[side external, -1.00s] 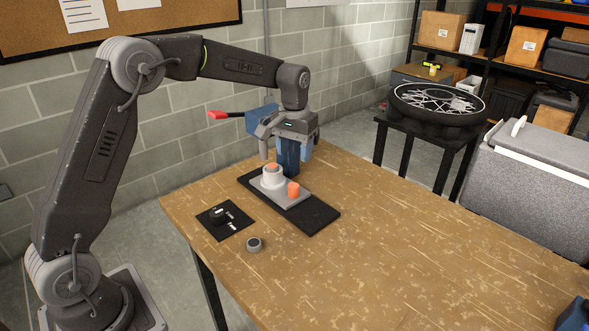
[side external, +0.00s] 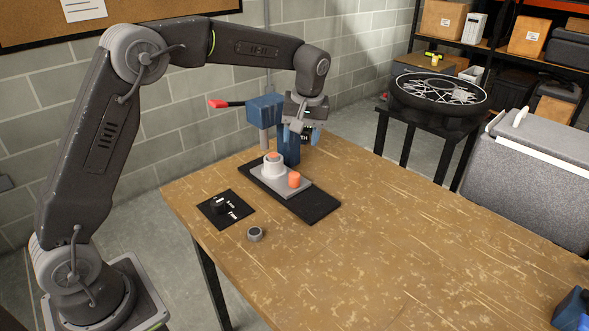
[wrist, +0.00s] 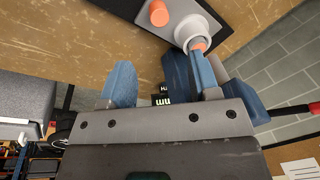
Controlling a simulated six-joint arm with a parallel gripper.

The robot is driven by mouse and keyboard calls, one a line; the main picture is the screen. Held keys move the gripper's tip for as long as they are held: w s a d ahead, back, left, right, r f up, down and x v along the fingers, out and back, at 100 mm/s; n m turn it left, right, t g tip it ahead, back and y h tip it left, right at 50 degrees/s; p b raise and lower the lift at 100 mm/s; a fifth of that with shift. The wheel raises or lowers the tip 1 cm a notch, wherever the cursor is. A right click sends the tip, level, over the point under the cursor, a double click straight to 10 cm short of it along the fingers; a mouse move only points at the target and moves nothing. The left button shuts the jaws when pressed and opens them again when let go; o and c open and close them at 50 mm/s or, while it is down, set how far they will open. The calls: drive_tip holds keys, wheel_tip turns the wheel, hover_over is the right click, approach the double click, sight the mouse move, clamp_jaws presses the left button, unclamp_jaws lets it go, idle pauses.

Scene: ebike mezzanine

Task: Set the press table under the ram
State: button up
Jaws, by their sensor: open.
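The press table, a grey plate (side external: 285,186), lies on a long black base (side external: 320,207). It carries a white round holder (side external: 273,167) with an orange part inside, and an orange knob (side external: 294,180). The blue press (side external: 265,108) stands behind it, with a red-tipped lever to the left. A grey ram (side external: 264,138) hangs from its head, roughly over the holder; exact alignment cannot be told. My gripper (side external: 303,134) is open and empty, to the right of the press head. In the wrist view my gripper (wrist: 160,85) points past the column, apart from the orange knob (wrist: 159,13).
A blue object (side external: 573,310) is at the lower right. The block wall is behind the press.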

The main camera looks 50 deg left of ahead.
sight(294, 175)
drive_tip(key=f+n+y, duration=0.1)
drive_tip(key=f+n, duration=0.2)
drive_tip(key=f, duration=0.1)
drive_tip(key=a+f+n, duration=0.1)
drive_tip(key=f+n, duration=0.2)
drive_tip(key=f, duration=0.1)
drive_tip(key=a+f+n+y, duration=0.1)
drive_tip(key=f+n, duration=0.1)
drive_tip(key=f, duration=0.3)
drive_tip(key=shift+a+n+y, duration=0.1)
drive_tip(key=shift+n+y, duration=0.2)
drive_tip(key=shift+n, duration=0.1)
drive_tip(key=shift+c, duration=0.5)
clamp_jaws()
